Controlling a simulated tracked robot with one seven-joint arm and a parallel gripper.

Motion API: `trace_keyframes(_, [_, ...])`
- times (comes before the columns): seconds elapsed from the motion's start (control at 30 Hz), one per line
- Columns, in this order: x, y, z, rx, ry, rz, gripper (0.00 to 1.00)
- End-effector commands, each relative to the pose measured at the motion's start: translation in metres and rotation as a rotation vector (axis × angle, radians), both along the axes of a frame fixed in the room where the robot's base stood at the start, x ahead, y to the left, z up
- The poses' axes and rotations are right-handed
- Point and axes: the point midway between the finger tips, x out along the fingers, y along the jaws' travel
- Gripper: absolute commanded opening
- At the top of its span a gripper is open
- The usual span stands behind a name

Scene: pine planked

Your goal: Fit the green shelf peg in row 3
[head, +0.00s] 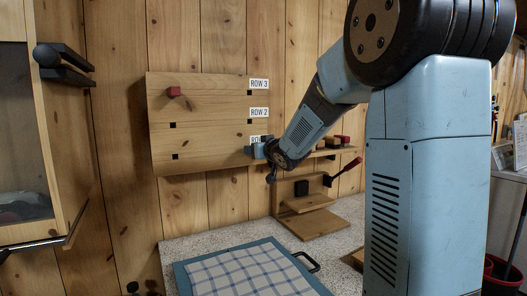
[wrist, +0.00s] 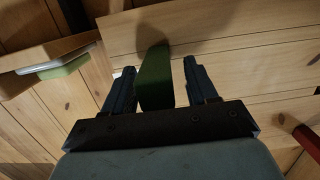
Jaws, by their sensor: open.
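In the wrist view a dark green peg (wrist: 154,78) stands between the two fingers of my gripper (wrist: 158,82), with a gap to the right finger. The fingers are open. The peg's far end is against the wood and casts a shadow; whether it sits in a hole I cannot tell. In the head view my gripper (head: 258,151) is at the lower right of the pegboard (head: 210,140), by the partly covered row 1 label, and the green peg cannot be made out there. The row 3 label (head: 259,84) is at the top right, with an empty dark hole (head: 249,93) beside it.
A red peg (head: 174,92) sits at the board's upper left. A ledge with several blocks (head: 334,141) is right of the board. A wooden fixture with a red lever (head: 346,171) stands below. A checked cloth (head: 250,272) lies on the counter; a cabinet (head: 45,150) is at left.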

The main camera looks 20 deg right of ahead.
Motion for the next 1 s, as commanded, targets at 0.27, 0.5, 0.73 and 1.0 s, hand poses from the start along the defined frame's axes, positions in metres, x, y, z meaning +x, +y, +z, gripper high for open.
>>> trace_keyframes(0.27, [0.0071,0.0008,-0.0008,0.0,-0.001,-0.001,0.57])
trace_keyframes(0.5, [0.0069,0.0006,-0.0009,0.0,0.0,-0.001,0.5])
trace_keyframes(0.73, [0.0068,0.0002,-0.001,0.0,0.0,-0.001,0.28])
trace_keyframes(1.0, [0.0068,-0.0002,-0.001,0.0,0.0,-0.002,0.02])
